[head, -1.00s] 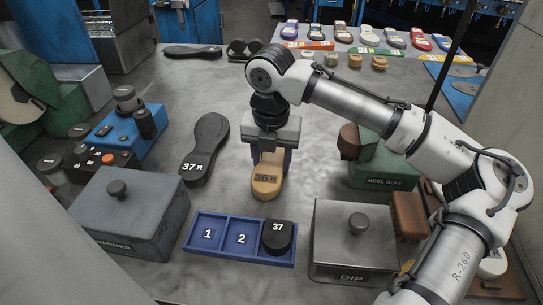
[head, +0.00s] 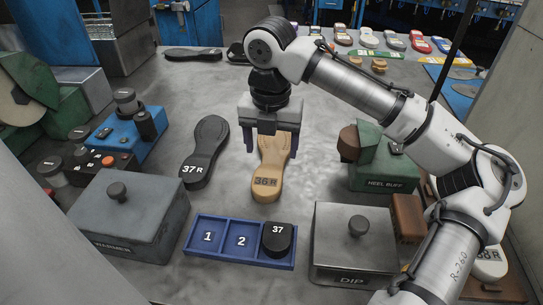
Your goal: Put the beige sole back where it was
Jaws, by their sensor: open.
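The beige sole (head: 269,178), marked 36 R, lies flat on the grey worktop in the middle of the head view. Its wide marked end points toward the front, and its far part is partly hidden behind my gripper. My gripper (head: 271,149) is open, with its two fingers spread to either side of the sole's far part and apart from it. Nothing is held in it. A black sole (head: 200,153), marked 37 R, lies just left of the beige one, clear of the gripper.
A blue tray (head: 221,257) with compartments 1 and 2 empty holds a black heel (head: 277,239) marked 37 at its right. Grey lidded boxes stand left (head: 105,215) and right (head: 347,262). A green heel buff block (head: 383,175) is at right. Worktop around the beige sole is bare.

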